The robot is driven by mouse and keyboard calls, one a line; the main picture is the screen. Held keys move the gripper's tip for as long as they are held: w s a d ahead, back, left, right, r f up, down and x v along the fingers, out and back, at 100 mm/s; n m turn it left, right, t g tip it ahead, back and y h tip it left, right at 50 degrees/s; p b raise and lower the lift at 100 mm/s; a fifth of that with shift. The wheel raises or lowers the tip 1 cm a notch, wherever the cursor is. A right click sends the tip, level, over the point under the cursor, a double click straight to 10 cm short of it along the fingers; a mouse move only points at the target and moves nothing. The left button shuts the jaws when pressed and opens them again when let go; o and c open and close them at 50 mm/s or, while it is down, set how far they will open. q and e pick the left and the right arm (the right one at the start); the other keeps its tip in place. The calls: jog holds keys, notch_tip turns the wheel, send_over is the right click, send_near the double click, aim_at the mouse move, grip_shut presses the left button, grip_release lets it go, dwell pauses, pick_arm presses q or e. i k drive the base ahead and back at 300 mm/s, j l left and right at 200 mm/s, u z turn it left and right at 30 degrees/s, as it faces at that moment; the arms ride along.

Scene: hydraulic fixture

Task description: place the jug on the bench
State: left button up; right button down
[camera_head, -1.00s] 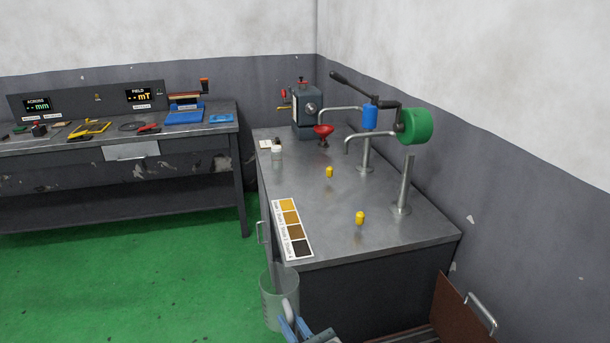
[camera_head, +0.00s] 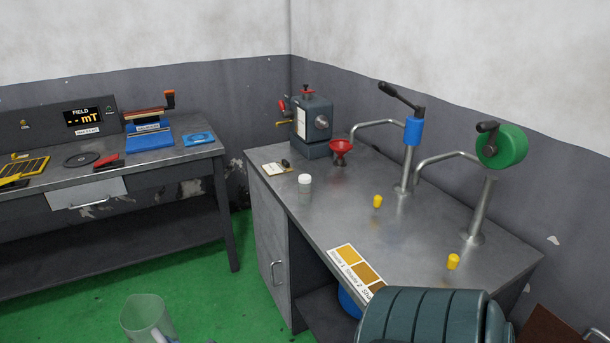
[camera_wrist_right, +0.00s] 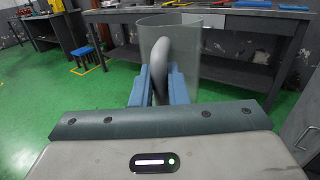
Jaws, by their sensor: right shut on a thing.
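The jug (camera_head: 143,312) is clear and tall, at the bottom left of the head view, over the green floor in front of the bench. It looks upright in the right wrist view (camera_wrist_right: 205,55). My right gripper (camera_wrist_right: 157,84) is shut on the jug's grey handle (camera_wrist_right: 161,62). The jug is apart from the bench, to its left in the head view. The bench (camera_head: 325,212) has a grey metal top against the wall. My left gripper is not in view.
The middle of the top is bare. A second workbench (camera_head: 100,185) stands left.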

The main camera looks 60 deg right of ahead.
aim_at(347, 189)
jog(key=i+z, duration=0.1)
jog(key=i, duration=0.85)
jog(key=i+j, duration=0.2)
jog(key=i, duration=0.75)
jog(key=i+z, duration=0.2)
jog(key=z, duration=1.55)
